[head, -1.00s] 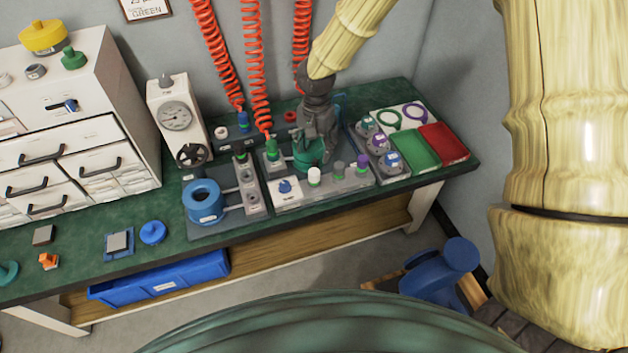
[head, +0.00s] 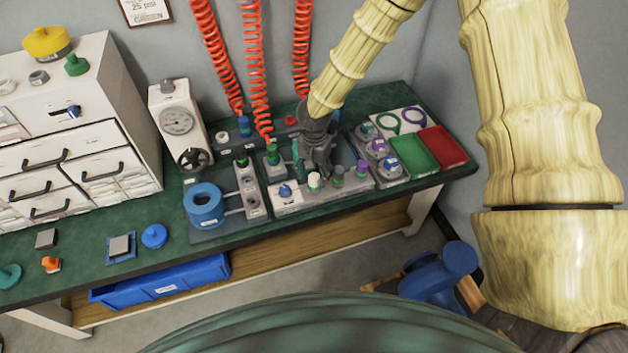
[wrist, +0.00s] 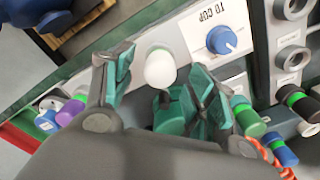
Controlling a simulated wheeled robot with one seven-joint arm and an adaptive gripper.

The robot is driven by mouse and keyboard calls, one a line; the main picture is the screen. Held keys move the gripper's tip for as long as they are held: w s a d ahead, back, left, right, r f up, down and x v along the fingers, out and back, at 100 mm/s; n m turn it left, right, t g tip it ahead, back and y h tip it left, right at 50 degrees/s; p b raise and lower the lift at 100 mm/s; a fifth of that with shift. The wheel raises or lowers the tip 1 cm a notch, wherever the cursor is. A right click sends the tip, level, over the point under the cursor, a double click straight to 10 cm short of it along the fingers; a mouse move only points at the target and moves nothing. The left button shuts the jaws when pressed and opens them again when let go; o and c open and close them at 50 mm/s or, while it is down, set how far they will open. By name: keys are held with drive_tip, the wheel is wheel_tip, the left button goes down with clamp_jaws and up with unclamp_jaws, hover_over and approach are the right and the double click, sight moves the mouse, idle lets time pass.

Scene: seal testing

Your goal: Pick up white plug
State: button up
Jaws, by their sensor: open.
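The white plug (head: 314,181) has a green band and stands upright in the grey fixture block (head: 345,191) on the bench. In the wrist view the white plug (wrist: 160,69) shows its round white top between the two teal-padded fingers of my gripper (wrist: 150,85). My gripper (head: 318,168) is open, with one finger on each side of the plug. It holds nothing. Whether either finger touches the plug I cannot tell.
A blue knob (wrist: 222,40) is close by. A green tray (head: 412,153) and red tray (head: 443,145) lie right. Red coiled hoses (head: 257,70) hang behind.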

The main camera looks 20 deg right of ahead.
drive_tip(key=shift+f, duration=0.95)
drive_tip(key=c, duration=1.2)
drive_tip(key=shift+r, duration=0.1)
